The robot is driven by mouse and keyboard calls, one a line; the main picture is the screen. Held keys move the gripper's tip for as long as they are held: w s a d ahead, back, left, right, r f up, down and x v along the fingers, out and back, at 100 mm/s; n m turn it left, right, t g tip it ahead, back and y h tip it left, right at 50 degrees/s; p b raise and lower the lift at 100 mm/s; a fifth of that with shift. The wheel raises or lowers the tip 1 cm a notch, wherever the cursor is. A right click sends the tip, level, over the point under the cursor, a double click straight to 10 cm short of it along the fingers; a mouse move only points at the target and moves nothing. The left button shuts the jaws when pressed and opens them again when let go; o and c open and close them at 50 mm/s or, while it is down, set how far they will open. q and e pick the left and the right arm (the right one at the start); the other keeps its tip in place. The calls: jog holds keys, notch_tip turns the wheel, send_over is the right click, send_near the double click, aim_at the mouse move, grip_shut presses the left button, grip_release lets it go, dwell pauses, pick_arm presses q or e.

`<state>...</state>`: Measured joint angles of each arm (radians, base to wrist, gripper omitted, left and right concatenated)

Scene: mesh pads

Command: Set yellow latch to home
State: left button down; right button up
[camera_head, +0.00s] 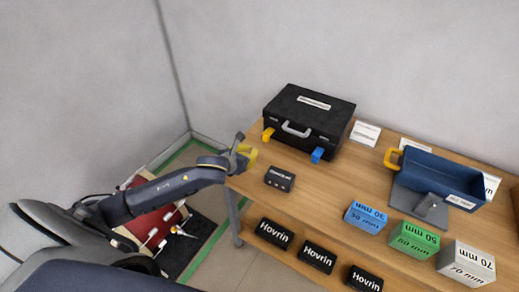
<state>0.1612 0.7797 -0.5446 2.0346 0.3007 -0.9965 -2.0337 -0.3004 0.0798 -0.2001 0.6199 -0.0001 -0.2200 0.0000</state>
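A black case (310,118) with a grey handle stands closed at the back left of the wooden table. The yellow latch (268,134) is on the left of its front side, and a blue latch (317,155) is on the right. My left gripper (250,153), with yellow on its finger end, is over the table's left edge, just left of and in front of the yellow latch. A small gap shows between them. It is too small to tell how far its fingers are apart. My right gripper is not in view.
A small black box (280,179) lies in front of the case. A blue tray (439,178) on a grey stand with a yellow handle (391,158) is at the right. Blue (366,217), green (414,240) and grey (466,263) blocks stand nearer.

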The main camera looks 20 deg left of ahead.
aim_at(262, 153)
pick_arm(q)
jog(key=x, duration=1)
jog(key=shift+r, duration=0.25)
dwell(0.3)
